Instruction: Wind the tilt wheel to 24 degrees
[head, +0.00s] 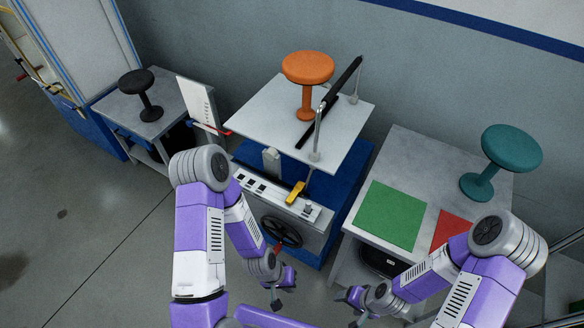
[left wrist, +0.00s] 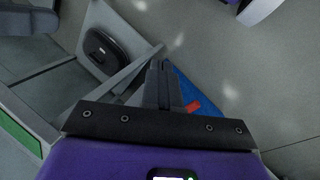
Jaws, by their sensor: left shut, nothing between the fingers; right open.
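The tilt wheel, a black spoked handwheel (head: 281,232), is on the front of the blue and grey test machine (head: 318,240). A small red part shows at the wheel's lower left. An orange stool (head: 308,68) stands on the machine's white plate (head: 262,105). My left gripper (head: 277,304) is below the wheel and apart from it. Its fingers are shut and empty in the left wrist view (left wrist: 161,88). The wheel cannot be made out in that view. My right gripper (head: 357,319) is open and empty, low in the head view, right of the left one.
A grey table (head: 404,150) on the right bears a green mat (head: 391,215), a red mat (head: 452,232) and a teal stool (head: 497,160). A black stool (head: 141,92) stands on a table at left. A black bar (head: 335,95) crosses above the plate. Open floor lies at lower left.

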